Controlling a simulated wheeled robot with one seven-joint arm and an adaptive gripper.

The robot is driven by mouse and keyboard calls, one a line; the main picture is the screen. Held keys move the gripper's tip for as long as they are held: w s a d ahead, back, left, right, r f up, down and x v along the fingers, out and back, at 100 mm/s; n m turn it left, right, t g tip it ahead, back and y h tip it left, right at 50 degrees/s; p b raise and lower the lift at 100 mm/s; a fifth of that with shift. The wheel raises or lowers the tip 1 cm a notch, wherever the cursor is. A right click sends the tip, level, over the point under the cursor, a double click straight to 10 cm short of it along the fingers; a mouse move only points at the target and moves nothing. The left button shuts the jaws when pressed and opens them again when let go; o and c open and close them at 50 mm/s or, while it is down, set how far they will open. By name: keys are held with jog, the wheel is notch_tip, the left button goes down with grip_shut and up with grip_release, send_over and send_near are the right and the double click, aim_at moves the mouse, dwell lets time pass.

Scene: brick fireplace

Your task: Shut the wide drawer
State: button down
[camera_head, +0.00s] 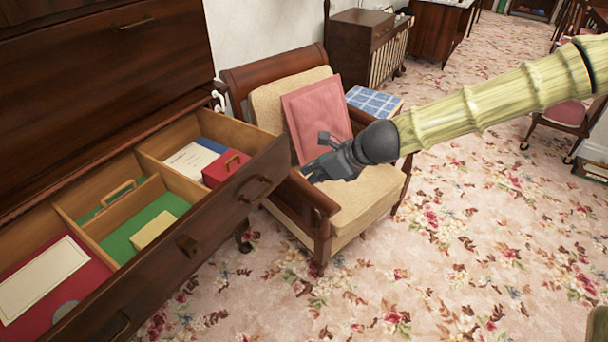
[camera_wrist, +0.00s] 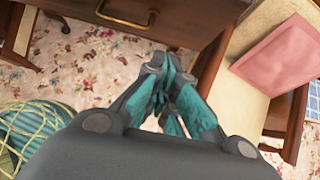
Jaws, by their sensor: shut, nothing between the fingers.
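The wide drawer (camera_head: 190,232) is dark wood and stands pulled out of the cabinet at the left in the head view. It is split into compartments holding a red box (camera_head: 226,168), a green panel, papers and a red folder. Its front has dark handles. In the wrist view the drawer front (camera_wrist: 185,22) with a brass handle shows at the top. My gripper (camera_head: 312,176) is shut and empty, to the right of the drawer's far end and above the armchair seat, apart from the drawer front as far as I can tell.
An armchair (camera_head: 350,198) with a pink cushion (camera_head: 316,115) stands close beside the drawer's right end. The floral carpet (camera_head: 440,260) in front of the drawer is clear. A wooden cabinet (camera_head: 358,45) stands at the back.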

jog(key=w+a+r+x, duration=0.1)
jog(key=r+x, duration=0.1)
jog(key=x, duration=1)
jog(key=shift+a+p, duration=0.3)
jog(key=shift+p, duration=0.1)
jog(key=shift+w, duration=0.1)
